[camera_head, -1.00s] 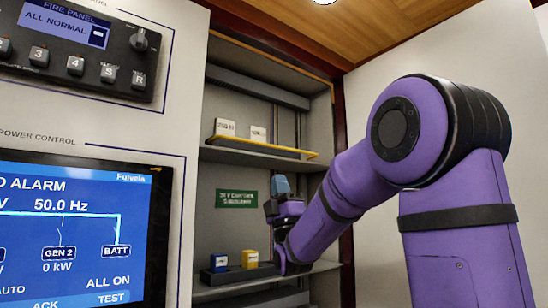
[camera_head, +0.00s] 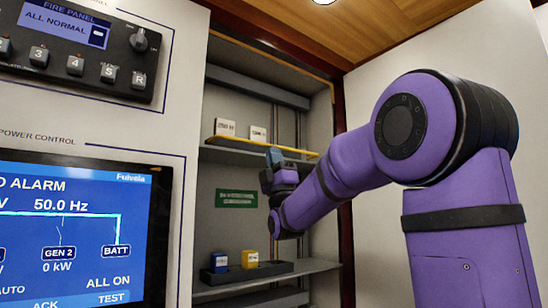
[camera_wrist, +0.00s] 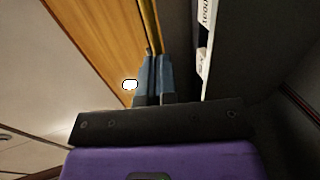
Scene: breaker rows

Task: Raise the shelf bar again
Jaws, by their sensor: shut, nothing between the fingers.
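The shelf bar (camera_head: 235,144) is a thin yellow bar along the front edge of the upper shelf in the head view. It sits low there, with white boxes standing behind it. In the wrist view the yellow bar (camera_wrist: 149,25) runs up from the fingertips. My gripper (camera_head: 275,154) is just below and in front of the bar, with its blue-grey fingers pointing up. In the wrist view the two fingers (camera_wrist: 153,70) lie side by side, shut and empty, with their tips close to the bar. I cannot tell whether they touch it.
White boxes (camera_head: 225,127) stand on the upper shelf. A green sign (camera_head: 236,198) is on the back wall. The control panel (camera_head: 80,235) stands left of the recess.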

